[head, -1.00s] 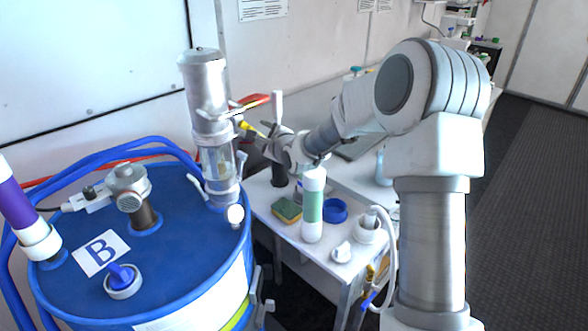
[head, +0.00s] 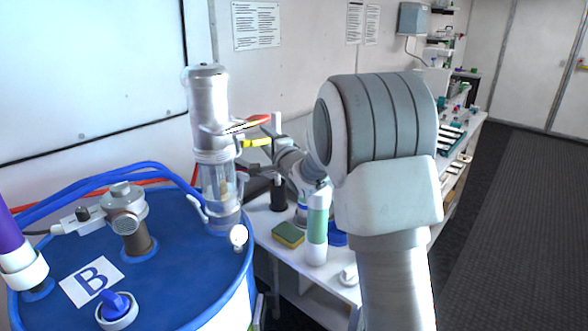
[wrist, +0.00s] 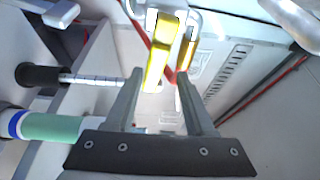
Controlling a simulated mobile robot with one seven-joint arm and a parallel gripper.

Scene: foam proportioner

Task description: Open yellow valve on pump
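The pump is an upright metal and clear cylinder (head: 208,105) on the blue drum (head: 175,270). The yellow valve handle (head: 256,142) sticks out from its right side, just below a red handle (head: 256,121). In the wrist view the yellow handle (wrist: 161,52) hangs between and ahead of the fingertips, with a second yellow piece (wrist: 188,48) to its right. My gripper (wrist: 158,84) is open, its fingers on either side of the yellow handle's near end. I cannot tell whether they touch it. In the head view my gripper (head: 270,150) is at the handle, partly hidden.
A white and green bottle (head: 317,230), a sponge (head: 288,235) and a black cylinder (head: 278,197) stand on the white bench right of the drum. A wall is close behind the pump; open floor (head: 515,230) lies right.

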